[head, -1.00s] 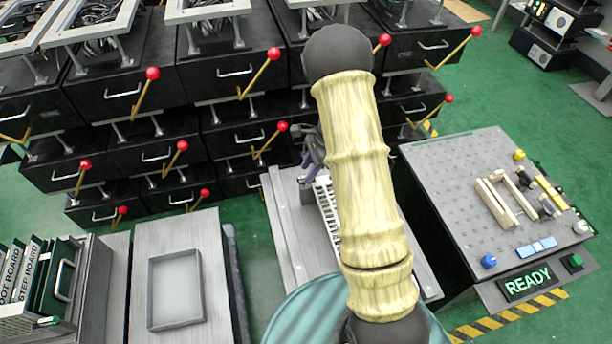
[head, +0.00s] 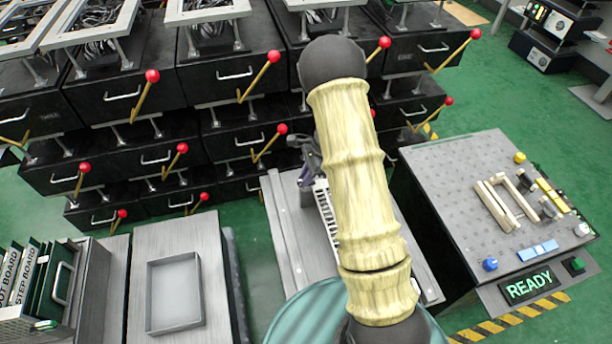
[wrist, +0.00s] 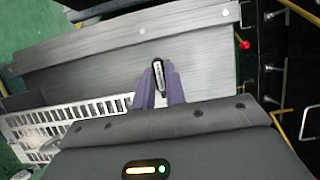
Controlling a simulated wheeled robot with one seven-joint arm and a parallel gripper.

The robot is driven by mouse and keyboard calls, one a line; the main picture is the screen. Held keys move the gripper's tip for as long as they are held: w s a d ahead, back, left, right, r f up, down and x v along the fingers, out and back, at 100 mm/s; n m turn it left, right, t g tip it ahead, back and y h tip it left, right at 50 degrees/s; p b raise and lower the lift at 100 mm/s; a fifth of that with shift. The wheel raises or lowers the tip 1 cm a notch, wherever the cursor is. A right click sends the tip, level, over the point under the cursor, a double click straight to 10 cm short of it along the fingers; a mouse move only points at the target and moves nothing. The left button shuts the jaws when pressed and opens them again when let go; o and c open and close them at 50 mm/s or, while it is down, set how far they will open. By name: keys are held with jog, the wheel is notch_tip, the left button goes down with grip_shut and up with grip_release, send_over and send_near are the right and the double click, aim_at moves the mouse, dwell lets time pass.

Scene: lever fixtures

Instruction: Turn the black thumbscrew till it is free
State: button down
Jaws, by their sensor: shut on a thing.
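In the wrist view, my gripper (wrist: 160,80) has its two purple fingers closed on a small black piece with a pale face, which looks like the black thumbscrew (wrist: 158,68). The thumbscrew stands up from a grey metal plate (wrist: 205,62), and the fingers touch it on both sides. How far its thread is in the plate is hidden. In the head view, my gripper (head: 304,172) shows only partly beside my pale arm, over the grey bench plate (head: 285,225). The thumbscrew cannot be made out there.
A white slotted grille (head: 326,220) lies beside the gripper on the bench. Black drawers (head: 235,75) with red-knobbed levers (head: 274,56) stand behind. A console (head: 450,190) with a READY display (head: 530,286) is at right. A shallow tray (head: 174,292) is at left.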

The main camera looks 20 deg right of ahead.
jog(key=shift+r, duration=0.1)
jog(key=n+g+p, duration=0.1)
jog(key=n+p, duration=0.2)
jog(key=shift+w+r+p, duration=0.1)
jog(key=shift+r+p, duration=0.05)
jog(key=shift+p, duration=0.15)
jog(key=n+g+p, duration=0.1)
jog(key=n, duration=0.1)
jog(key=n+g+h+p, duration=0.1)
jog(key=n+p, duration=0.1)
jog(key=n, duration=0.1)
jog(key=shift+w, duration=0.1)
jog(key=n+p, duration=0.1)
jog(key=n, duration=0.1)
jog(key=n+g+h+p, duration=0.1)
jog(key=n, duration=0.1)
jog(key=shift+w+a+n, duration=0.1)
jog(key=shift+a+n, duration=0.05)
jog(key=shift+n, duration=0.15)
jog(key=n+h, duration=0.1)
jog(key=n, duration=0.1)
jog(key=n+h+p, duration=0.1)
jog(key=n, duration=0.2)
jog(key=shift+a+f, duration=0.1)
jog(key=shift+f, duration=0.1)
jog(key=c, duration=1.4)
grip_release()
jog(key=shift+c, duration=0.2)
